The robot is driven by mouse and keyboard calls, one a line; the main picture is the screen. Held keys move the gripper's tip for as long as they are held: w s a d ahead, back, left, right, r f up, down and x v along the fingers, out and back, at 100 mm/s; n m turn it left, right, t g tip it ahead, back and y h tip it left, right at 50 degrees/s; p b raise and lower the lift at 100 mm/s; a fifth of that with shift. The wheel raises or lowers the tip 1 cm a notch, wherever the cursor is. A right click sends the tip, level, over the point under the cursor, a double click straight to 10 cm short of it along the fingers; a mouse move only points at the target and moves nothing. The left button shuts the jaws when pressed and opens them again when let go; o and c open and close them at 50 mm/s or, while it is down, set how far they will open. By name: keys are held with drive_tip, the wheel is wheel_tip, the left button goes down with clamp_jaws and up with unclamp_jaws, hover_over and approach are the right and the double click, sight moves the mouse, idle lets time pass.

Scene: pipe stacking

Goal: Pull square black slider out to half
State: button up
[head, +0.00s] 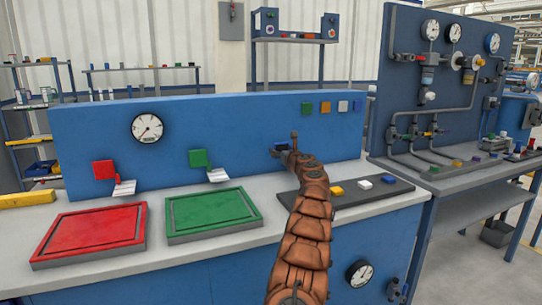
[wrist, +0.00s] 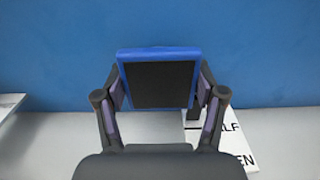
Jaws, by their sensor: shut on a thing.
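The square slider (wrist: 158,85) has a black face and a blue rim in the wrist view. My gripper (wrist: 160,98) is shut on it, with one finger at its left side and one at its right. In the head view a small blue part of it (head: 280,147) shows at the blue back panel, left of my gripper (head: 287,152). My gripper and arm hide most of it there. A white label (wrist: 235,140) with black lettering, partly hidden, lies below right of the slider in the wrist view. How far the slider stands out from the panel is hard to tell.
A red square (head: 104,169) and a green square (head: 199,158) with white labels are on the panel. A red tray (head: 90,236) and a green tray (head: 212,214) lie on the bench. A dark board (head: 385,190) with coloured blocks lies right of my arm.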

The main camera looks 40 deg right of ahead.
drive_tip(key=shift+s+a+r+b, duration=0.15)
drive_tip(key=shift+s+b, duration=0.2)
drive_tip(key=shift+s, duration=0.3)
drive_tip(key=o, duration=1.7)
drive_tip(key=shift+w, duration=0.1)
drive_tip(key=shift+a, duration=0.1)
drive_tip(key=v, duration=1.2)
